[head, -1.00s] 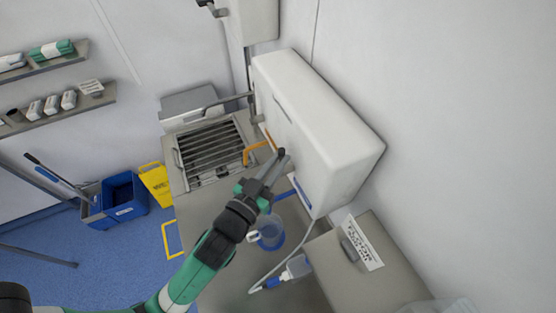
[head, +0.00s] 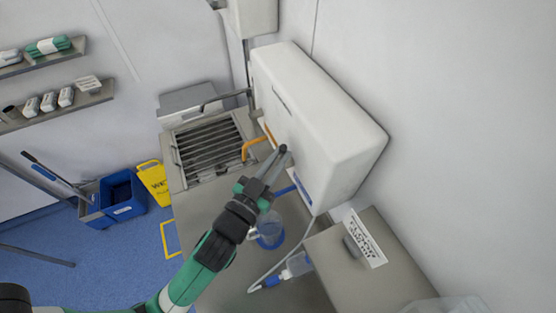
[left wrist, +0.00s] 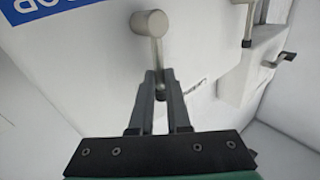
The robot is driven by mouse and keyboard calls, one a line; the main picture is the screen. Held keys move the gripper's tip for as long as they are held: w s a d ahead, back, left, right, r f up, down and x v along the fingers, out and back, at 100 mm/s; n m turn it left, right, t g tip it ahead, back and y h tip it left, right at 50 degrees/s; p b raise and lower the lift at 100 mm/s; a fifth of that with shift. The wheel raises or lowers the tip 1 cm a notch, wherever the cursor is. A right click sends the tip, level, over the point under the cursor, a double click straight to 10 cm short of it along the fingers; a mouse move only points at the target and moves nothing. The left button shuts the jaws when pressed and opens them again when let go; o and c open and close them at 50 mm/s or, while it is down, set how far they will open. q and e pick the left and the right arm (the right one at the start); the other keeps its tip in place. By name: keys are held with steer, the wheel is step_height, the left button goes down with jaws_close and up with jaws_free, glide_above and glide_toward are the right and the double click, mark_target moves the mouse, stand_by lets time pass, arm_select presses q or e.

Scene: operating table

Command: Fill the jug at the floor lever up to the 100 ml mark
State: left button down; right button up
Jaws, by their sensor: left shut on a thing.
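The white dispenser (head: 325,130) on the wall has a blue spout (head: 285,190) and an orange spout (head: 256,142). A clear bluish jug (head: 270,236) stands on the steel worktop below the blue spout, partly hidden by my gripper; its marks and liquid level cannot be read. My left gripper (head: 275,161) is above the jug at the dispenser front. In the left wrist view its fingers (left wrist: 160,88) are shut on a grey lever (left wrist: 150,24) with a round knob, beside a blue label (left wrist: 42,8) with partly visible lettering. My right gripper is not in view.
A grey cabinet (head: 365,275) stands to the right. A slatted sink (head: 208,148) is behind on the left.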

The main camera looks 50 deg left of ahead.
arm_select(q)
steer(key=shift+d+f+t, duration=0.1)
steer(key=shift+d+t, duration=0.05)
steer(key=shift+t, duration=0.15)
steer(key=shift+m, duration=0.3)
steer(key=c, duration=0.9)
jaws_free()
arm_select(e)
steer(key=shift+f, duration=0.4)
arm_select(q)
steer(key=r+v, duration=0.1)
steer(key=v, duration=1)
steer(key=shift+s+f, duration=0.3)
steer(key=shift+s, duration=0.1)
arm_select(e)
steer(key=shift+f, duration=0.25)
